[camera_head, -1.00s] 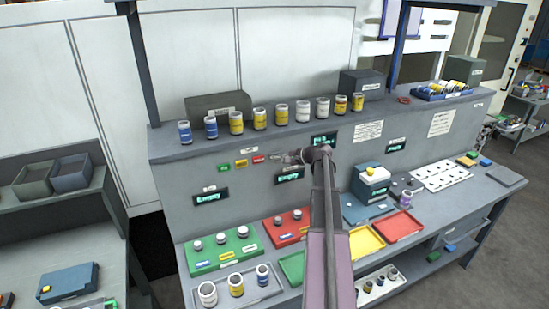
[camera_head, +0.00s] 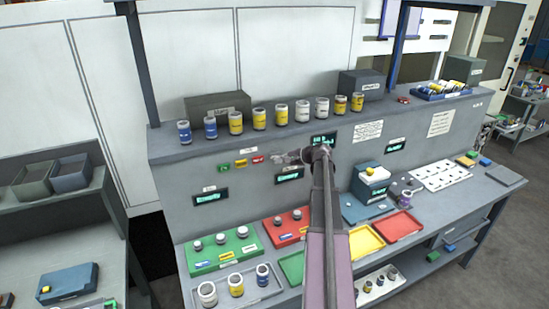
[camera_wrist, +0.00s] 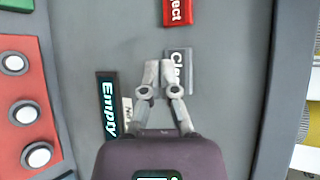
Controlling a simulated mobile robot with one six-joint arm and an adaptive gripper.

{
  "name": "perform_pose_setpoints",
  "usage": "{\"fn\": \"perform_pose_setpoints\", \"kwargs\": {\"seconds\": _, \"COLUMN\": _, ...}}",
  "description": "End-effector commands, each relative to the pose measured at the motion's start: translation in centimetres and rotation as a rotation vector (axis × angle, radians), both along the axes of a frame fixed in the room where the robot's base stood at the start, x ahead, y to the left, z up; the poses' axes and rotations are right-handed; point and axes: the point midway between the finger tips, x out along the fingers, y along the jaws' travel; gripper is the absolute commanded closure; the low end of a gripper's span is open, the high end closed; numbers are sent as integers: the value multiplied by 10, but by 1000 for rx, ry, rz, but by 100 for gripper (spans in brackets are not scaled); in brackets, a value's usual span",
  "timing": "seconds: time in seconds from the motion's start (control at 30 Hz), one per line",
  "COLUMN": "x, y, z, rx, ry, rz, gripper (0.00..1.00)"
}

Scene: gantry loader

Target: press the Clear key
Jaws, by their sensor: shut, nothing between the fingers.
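The Clear key (camera_wrist: 181,75) is a grey key lettered "Clear" on the grey panel, in the middle of the wrist view. My gripper (camera_wrist: 158,66) is shut and empty, its fingertips over the left edge of the key. Whether the tips touch the key or stop just short of it, I cannot tell. In the head view my gripper (camera_head: 284,157) points at the panel just right of the red key, and the Clear key is too small and covered there to make out.
The red key (camera_wrist: 178,10), lettered "...ect", lies beyond the Clear key in the wrist view. A display (camera_wrist: 108,105) reading "Empty" is left of my fingers. In the head view, several jars stand on the shelf (camera_head: 170,151) above the panel.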

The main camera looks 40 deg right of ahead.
Motion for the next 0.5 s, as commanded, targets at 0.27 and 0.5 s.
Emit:
{"fn": "perform_pose_setpoints", "kwargs": {"seconds": 0.27, "x": 1, "y": -1, "z": 0, "rx": 0, "ry": 0, "rz": 0, "gripper": 100}}
{"fn": "perform_pose_setpoints", "kwargs": {"seconds": 0.5, "x": 7, "y": -3, "z": 0, "rx": 0, "ry": 0, "rz": 0, "gripper": 100}}
